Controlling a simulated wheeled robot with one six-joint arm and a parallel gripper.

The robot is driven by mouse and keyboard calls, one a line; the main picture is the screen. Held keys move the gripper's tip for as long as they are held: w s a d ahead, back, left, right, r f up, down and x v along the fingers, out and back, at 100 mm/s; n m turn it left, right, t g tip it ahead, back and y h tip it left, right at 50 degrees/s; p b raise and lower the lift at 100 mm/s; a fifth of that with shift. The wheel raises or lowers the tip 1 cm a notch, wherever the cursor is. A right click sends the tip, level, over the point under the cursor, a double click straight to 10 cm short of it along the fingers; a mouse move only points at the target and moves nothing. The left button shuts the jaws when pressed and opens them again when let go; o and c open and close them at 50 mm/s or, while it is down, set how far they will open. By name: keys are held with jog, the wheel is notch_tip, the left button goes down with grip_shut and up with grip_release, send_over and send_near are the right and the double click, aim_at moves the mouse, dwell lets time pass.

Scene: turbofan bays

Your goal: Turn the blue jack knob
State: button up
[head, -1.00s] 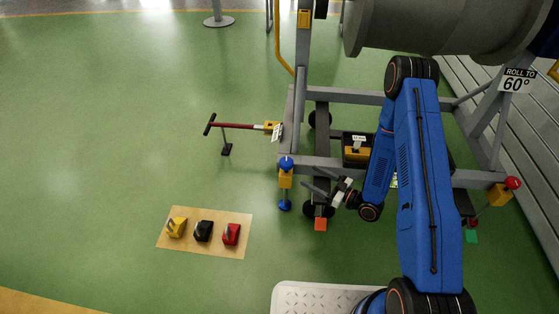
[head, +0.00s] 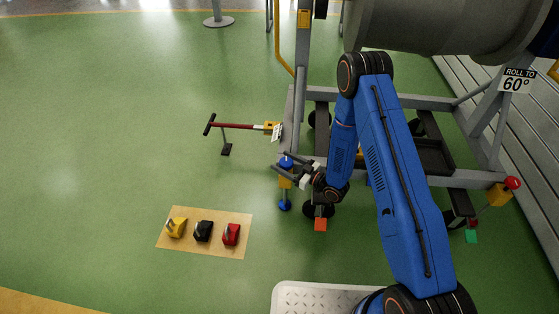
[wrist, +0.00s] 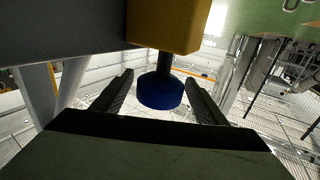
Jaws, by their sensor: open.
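The blue jack knob (head: 286,163) sits on top of a yellow block (head: 285,183) at the near left corner of the grey stand. Below the block is a blue foot (head: 284,205). My gripper (head: 280,162) is open at knob height, its fingers reaching in from the right on both sides of the knob. In the wrist view, the knob (wrist: 161,91) shows between the two dark fingers, with a visible gap on each side. Its dark stem runs to the yellow block (wrist: 170,25) at the top of the picture.
The grey stand (head: 350,178) lies close behind the jack. A red-handled tow bar (head: 237,126) extends left from it. A tan mat (head: 195,250) with yellow, black and red items lies nearer left. A red-knobbed jack (head: 511,183) is at right. Green floor at left is open.

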jog(key=shift+x, duration=1.2)
jog(key=shift+c, duration=0.2)
jog(key=c, duration=1)
jog(key=shift+m+t+h, duration=0.3)
jog(key=shift+t, duration=0.1)
